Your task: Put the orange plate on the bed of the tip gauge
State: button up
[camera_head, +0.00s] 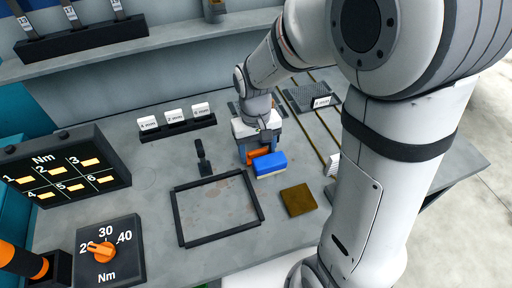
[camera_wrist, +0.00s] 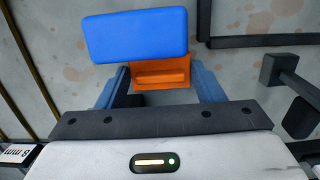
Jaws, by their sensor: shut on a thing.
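An orange piece (camera_head: 257,155), which I take for the orange plate, sits between the blue fingers of my gripper (camera_head: 259,151), and my gripper is shut on it. In the wrist view the orange piece (camera_wrist: 160,73) shows between the fingertips, with a stepped face. A blue block (camera_head: 269,163) lies right against it and covers part of it in the wrist view (camera_wrist: 137,36). I cannot tell whether the two are joined. I cannot tell surely which fixture is the tip gauge; a dark ridged bed (camera_head: 308,92) lies at the back right, partly behind my arm.
A black square frame (camera_head: 181,218) lies flat in front. A brown square pad (camera_head: 298,200) lies right of it. A small black post (camera_head: 203,157) stands left of my gripper. White labelled cards (camera_head: 175,117) stand at the back. A torque dial (camera_head: 105,252) is front left.

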jog(key=shift+s, duration=0.1)
jog(key=shift+f, duration=0.15)
jog(key=o, duration=1.1)
